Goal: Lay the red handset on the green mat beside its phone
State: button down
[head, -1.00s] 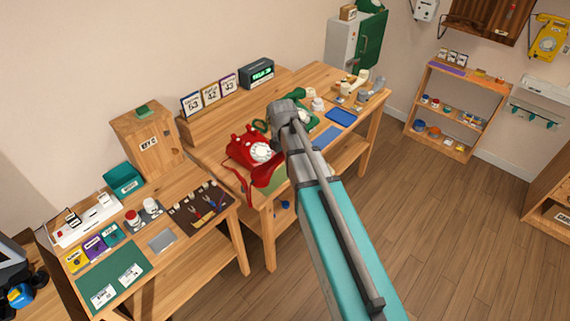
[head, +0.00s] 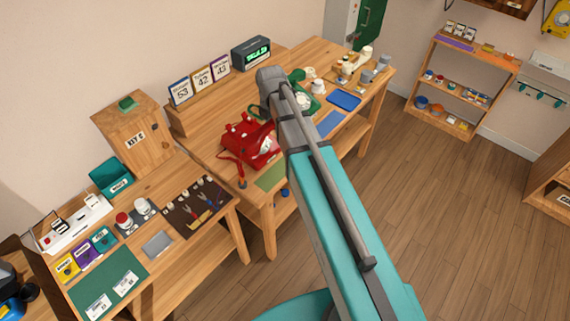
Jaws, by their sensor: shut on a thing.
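The red phone (head: 250,138) stands on the long wooden bench, partly behind my raised arm. The green mat (head: 272,178) lies at the bench's front edge, just in front of the phone. A narrow red piece with a dark lower end (head: 241,174) shows left of the mat; I cannot tell whether it is the handset or its cord. The red handset cannot be told apart clearly from the phone's red body. My arm crosses the middle of the view, and my gripper's fingertips are hidden behind it.
A green phone (head: 303,100) stands further along the bench, with a blue mat (head: 344,100) at its right. Calendar cards (head: 202,80) and a dark clock (head: 251,53) stand behind. A wooden box (head: 132,135) and a dark tool mat (head: 194,205) are to the left.

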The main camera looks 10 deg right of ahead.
jog(key=shift+w+d, duration=0.15)
jog(key=shift+d, duration=0.05)
jog(key=shift+f, duration=0.1)
jog(key=shift+s+f, duration=0.15)
jog(key=shift+s, duration=0.1)
jog(key=s+f+b, duration=0.7)
jog(key=s+b, duration=0.1)
jog(key=s, duration=0.4)
jog(key=shift+s+d+f, duration=0.3)
jog(key=shift+d+f, duration=0.05)
jog(key=w+f+b, duration=0.3)
jog(key=w, duration=0.1)
jog(key=w+d+f+b, duration=0.1)
jog(key=w+f+b, duration=0.2)
jog(key=w, duration=0.1)
jog(key=w+d+f+b, duration=0.1)
jog(key=w+f+b, duration=0.2)
jog(key=w, duration=0.2)
jog(key=shift+d, duration=0.2)
